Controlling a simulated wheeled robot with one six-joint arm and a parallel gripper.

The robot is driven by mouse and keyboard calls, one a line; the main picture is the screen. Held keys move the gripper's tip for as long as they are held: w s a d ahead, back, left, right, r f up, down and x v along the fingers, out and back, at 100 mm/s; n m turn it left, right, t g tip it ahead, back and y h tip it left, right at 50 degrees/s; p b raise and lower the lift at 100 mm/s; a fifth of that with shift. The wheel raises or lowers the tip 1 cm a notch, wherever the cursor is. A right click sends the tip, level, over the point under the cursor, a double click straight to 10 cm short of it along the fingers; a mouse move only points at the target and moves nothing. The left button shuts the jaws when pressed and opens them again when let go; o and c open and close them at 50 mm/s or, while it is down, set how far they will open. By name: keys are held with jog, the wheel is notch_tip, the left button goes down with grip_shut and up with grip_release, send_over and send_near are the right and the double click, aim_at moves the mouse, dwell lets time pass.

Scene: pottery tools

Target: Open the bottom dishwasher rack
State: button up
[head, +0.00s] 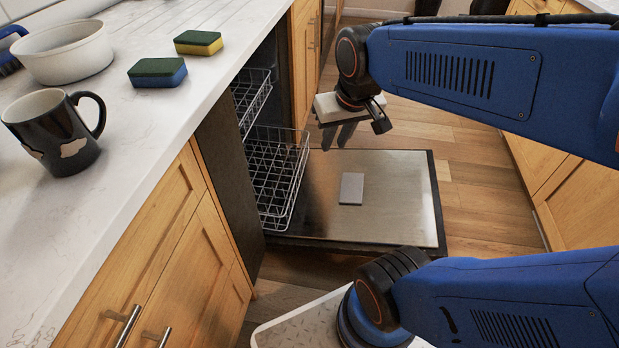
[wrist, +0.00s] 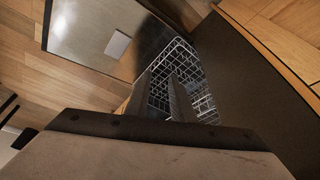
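The dishwasher's door (head: 400,200) is folded down flat above the floor. The bottom rack (head: 276,180), a light wire basket, sticks partly out over the door's inner end; its rear part is hidden inside the dishwasher. The rack also shows beyond my fingers in the wrist view (wrist: 190,65). My gripper (head: 338,136) is above the door, to the right of the rack in the head view and higher than it. Its two fingers (wrist: 160,98) point down, apart with nothing between them. They look clear of the rack.
The upper rack (head: 250,98) sticks slightly out above the bottom one. A counter (head: 130,190) on the left bears a mug (head: 52,135), a white bowl (head: 66,55) and two sponges (head: 157,72). The wooden floor (head: 485,200) is clear right of the door.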

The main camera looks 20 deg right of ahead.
jog(key=w+d+f+m+g, duration=0.2)
jog(key=w+d+f, duration=0.2)
jog(key=w+f, duration=0.9)
jog(key=w+d+f+m+g, duration=0.1)
jog(key=w+d+f+m, duration=0.2)
jog(key=w+f, duration=0.9)
jog(key=shift+m+g, duration=0.5)
jog(key=w+d+f, duration=0.1)
jog(key=w+f, duration=0.2)
jog(key=f, duration=0.6)
jog(key=w+d+f, duration=0.1)
jog(key=w+f, duration=0.2)
jog(key=f, duration=0.5)
jog(key=w+d+f, duration=0.1)
jog(key=w+f, duration=0.2)
jog(key=f, duration=0.6)
jog(key=shift+w+f, duration=0.25)
jog(key=shift+f, duration=0.1)
grip_shut()
jog(key=c, duration=0.5)
grip_release()
jog(key=shift+c, duration=0.2)
